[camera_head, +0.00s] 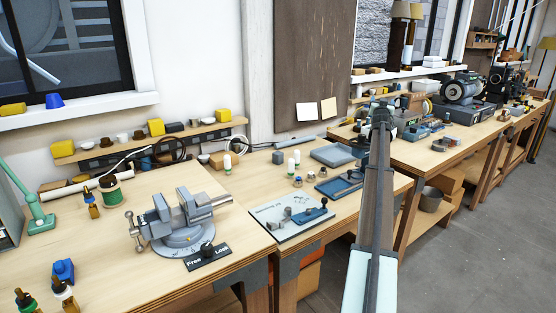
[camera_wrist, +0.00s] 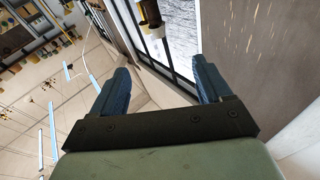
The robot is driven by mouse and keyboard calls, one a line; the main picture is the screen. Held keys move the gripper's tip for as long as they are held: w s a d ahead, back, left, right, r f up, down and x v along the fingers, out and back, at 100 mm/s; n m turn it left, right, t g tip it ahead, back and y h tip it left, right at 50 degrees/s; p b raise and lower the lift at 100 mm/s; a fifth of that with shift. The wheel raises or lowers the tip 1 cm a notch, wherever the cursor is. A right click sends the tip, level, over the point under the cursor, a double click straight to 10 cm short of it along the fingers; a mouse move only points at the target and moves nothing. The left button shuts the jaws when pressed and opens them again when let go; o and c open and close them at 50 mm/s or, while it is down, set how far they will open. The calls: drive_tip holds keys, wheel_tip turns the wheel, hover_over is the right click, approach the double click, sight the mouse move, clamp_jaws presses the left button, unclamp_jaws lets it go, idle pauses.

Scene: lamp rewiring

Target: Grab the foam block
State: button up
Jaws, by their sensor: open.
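No object is plainly recognisable as the foam block. Candidates in the head view are yellow blocks on the wall shelf: one at its left end (camera_head: 62,149), one near its middle (camera_head: 156,127) and one at its right end (camera_head: 223,115). I cannot tell which, if any, is foam. My gripper (camera_head: 381,108) is at the far end of my outstretched arm, seen small in front of the right-hand bench. In the wrist view my gripper (camera_wrist: 160,64) is open, with its two blue fingers apart and nothing between them.
A grey vise (camera_head: 180,222) stands on the left bench, with a Free/Lock plate (camera_head: 208,257) before it. A pale board with small parts (camera_head: 291,220) and a blue tray (camera_head: 341,187) lie on the middle bench. A bench grinder (camera_head: 463,88) stands farther right. Grey floor (camera_head: 455,255) is clear.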

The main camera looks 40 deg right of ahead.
drive_tip(key=w+a+r+y, duration=0.1)
drive_tip(key=w+a+r, duration=0.1)
drive_tip(key=w+r, duration=0.55)
drive_tip(key=n+g+y, duration=0.8)
drive_tip(key=n+y, duration=0.6)
drive_tip(key=y, duration=0.2)
approach(279, 153)
drive_tip(key=x, duration=0.7)
drive_tip(key=shift+s, duration=0.25)
drive_tip(key=shift+w+x, duration=0.15)
drive_tip(key=shift+x, duration=1.2)
drive_tip(key=shift+w+x, duration=0.15)
drive_tip(key=shift+x, duration=1.2)
drive_tip(key=shift+d+r, duration=0.1)
drive_tip(key=shift+t, duration=0.3)
drive_tip(key=shift+c, duration=0.2)
drive_tip(key=c, duration=1)
